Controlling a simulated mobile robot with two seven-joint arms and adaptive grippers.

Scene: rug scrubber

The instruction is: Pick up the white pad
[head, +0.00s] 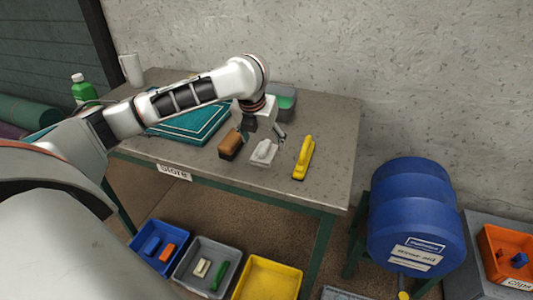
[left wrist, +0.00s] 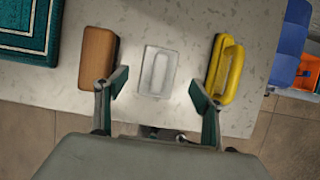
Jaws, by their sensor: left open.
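The white pad (head: 263,152) lies on the grey table between a brown block and a yellow scrubber. In the left wrist view the white pad (left wrist: 157,72) lies flat, with a raised handle on top, just ahead of the gap between my fingers. My left gripper (head: 261,134) is open and empty above the table, close to the white pad. Its fingers also show in the left wrist view (left wrist: 158,92), one on each side of the pad's near end. I cannot tell the exact height above it. My right gripper is not in view.
The brown block (left wrist: 97,58) is close to the left finger, and the yellow scrubber (left wrist: 226,70) is close to the right one. A teal folded rug (head: 190,126) lies left on the table (head: 325,120). A blue drum (head: 415,215) stands right. Bins (head: 268,278) sit on the floor below.

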